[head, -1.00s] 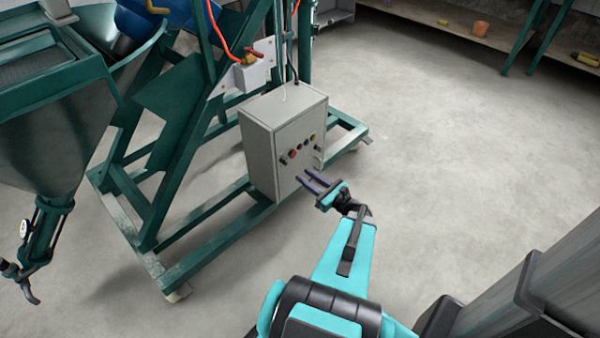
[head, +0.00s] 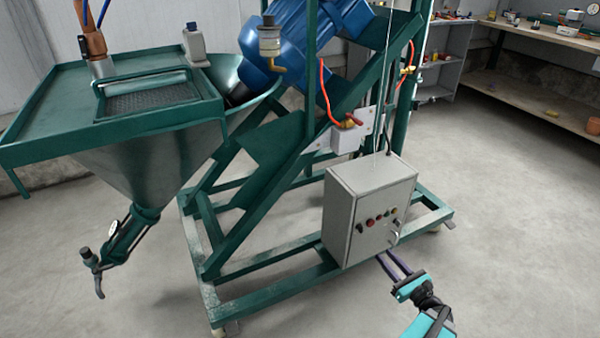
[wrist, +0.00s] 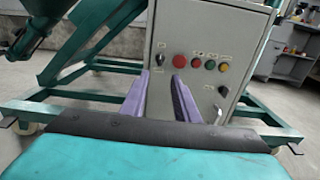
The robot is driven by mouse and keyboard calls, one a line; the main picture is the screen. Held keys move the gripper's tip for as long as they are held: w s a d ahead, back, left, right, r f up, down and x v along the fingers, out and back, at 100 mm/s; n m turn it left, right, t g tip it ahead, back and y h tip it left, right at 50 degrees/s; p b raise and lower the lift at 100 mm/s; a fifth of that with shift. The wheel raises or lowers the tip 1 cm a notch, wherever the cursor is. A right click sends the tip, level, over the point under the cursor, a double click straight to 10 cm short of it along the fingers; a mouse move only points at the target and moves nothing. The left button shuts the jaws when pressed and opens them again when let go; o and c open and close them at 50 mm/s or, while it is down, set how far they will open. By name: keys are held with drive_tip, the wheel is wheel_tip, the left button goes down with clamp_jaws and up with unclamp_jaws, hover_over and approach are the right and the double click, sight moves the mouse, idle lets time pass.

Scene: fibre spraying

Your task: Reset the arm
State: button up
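My gripper (head: 394,267) is at the lower right of the head view, in front of the grey control box (head: 350,215). Its two purple fingers stand apart with nothing between them. In the wrist view the fingers (wrist: 157,97) point toward the face of the box (wrist: 205,30), with a gap between them.
The green machine frame (head: 240,300) surrounds the box at floor level. A steel hopper (head: 160,170) with a hanging nozzle is at left, and a blue motor (head: 290,50) is above. Shelves (head: 530,100) stand at the back right. The floor at right is clear.

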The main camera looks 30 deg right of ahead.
drive_tip(key=w+a+r+n+g+y+p, duration=0.1)
drive_tip(key=w+a+r+n+y+p, duration=0.2)
drive_tip(key=w+a, duration=0.55)
drive_tip(key=w+a+r+n+g+y+p, duration=0.15)
drive_tip(key=w+a+y, duration=0.4)
drive_tip(key=a, duration=0.65)
drive_tip(key=a+f+n+g+y+p, duration=0.3)
drive_tip(key=a+n+g+y+p, duration=0.35)
drive_tip(key=a, duration=1.55)
drive_tip(key=s+a+f+n+g+h+p, duration=0.35)
drive_tip(key=s+a+n+g, duration=0.8)
drive_tip(key=s+a, duration=0.4)
drive_tip(key=s+d+f+n+g+h+p, duration=0.1)
drive_tip(key=s+d+f+n+g+h, duration=0.2)
drive_tip(key=s+d+n+h, duration=0.6)
drive_tip(key=d+n+h, duration=0.1)
drive_tip(key=d+n, duration=0.2)
drive_tip(key=n, duration=0.2)
drive_tip(key=shift+f, duration=0.4)
